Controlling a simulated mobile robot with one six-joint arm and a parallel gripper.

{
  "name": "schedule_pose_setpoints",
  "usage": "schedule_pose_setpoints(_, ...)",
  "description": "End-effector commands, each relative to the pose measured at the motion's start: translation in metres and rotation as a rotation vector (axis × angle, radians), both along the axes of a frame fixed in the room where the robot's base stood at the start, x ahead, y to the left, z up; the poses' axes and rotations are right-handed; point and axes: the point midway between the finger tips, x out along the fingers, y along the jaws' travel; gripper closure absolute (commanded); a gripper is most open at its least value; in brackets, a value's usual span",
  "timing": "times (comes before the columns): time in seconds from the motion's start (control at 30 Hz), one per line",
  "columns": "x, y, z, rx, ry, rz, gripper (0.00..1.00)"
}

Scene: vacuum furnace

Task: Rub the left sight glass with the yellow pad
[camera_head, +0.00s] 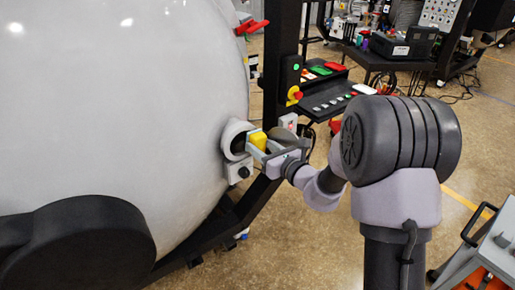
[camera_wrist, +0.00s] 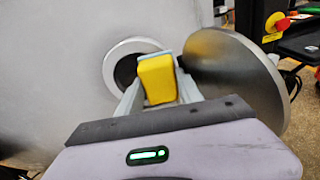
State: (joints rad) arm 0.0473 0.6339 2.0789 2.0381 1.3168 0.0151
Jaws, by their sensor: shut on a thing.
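The sight glass (camera_head: 232,138) is a round port with a pale thick rim on the right side of the large white vessel. In the wrist view its rim (camera_wrist: 112,61) surrounds a dark glass (camera_wrist: 125,70). My gripper (camera_wrist: 160,68) is shut on the yellow pad (camera_wrist: 157,80), with one finger on each side. In the head view the pad (camera_head: 258,139) is just right of the port. In the wrist view the pad hides the right part of the port. I cannot tell whether the pad touches the glass.
A grey metal disc (camera_wrist: 240,80) stands close beside the pad on the right. A small box with a black knob (camera_head: 240,171) sits under the port. A dark frame post (camera_head: 280,65) and a control panel (camera_head: 325,98) stand behind. Open floor lies below my arm.

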Motion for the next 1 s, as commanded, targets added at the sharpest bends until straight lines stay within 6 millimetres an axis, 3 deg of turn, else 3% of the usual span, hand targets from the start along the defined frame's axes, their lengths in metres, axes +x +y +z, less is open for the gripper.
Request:
schedule_pose_setpoints(0.7,-0.04,0.054,0.0,0.001,-0.001,0.004,0.89)
schedule_pose_setpoints(1.0,-0.043,0.054,0.0,0.001,-0.001,0.001,0.89)
